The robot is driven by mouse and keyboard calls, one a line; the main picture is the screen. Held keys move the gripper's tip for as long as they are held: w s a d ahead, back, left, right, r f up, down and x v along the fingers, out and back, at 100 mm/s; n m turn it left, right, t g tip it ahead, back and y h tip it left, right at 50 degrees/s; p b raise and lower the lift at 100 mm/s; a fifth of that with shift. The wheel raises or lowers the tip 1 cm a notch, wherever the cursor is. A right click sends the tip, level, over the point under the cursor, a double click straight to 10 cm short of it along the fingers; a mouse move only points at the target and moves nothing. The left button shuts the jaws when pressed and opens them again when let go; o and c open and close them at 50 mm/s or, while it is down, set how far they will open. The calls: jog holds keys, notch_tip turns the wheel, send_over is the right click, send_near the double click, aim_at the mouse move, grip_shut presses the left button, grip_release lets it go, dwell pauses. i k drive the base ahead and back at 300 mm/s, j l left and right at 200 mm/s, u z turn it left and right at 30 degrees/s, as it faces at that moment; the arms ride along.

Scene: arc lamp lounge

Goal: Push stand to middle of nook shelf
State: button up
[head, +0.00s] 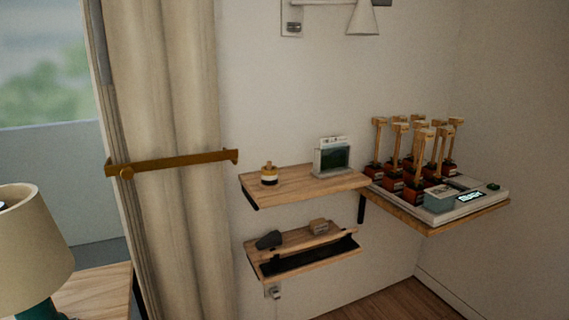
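A small clear-and-white stand (333,158) holding a dark green screen or picture stands upright near the right end of the upper wooden wall shelf (292,184), towards its back. A small jar (269,174) with a yellowish top, white middle and dark base stands near that shelf's left end. Bare wood lies between the jar and the stand. The frame does not make certain which shelf is the nook shelf. My gripper is not in view.
A corner shelf (432,229) carries a pale tray with several wooden-handled items. A curtain (178,90), brass bar (190,161) and lamp (35,245) stand left.

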aim_at(336, 161)
jog(key=i+l+u, duration=0.35)
jog(key=i+l, duration=0.65)
jog(key=l, duration=0.1)
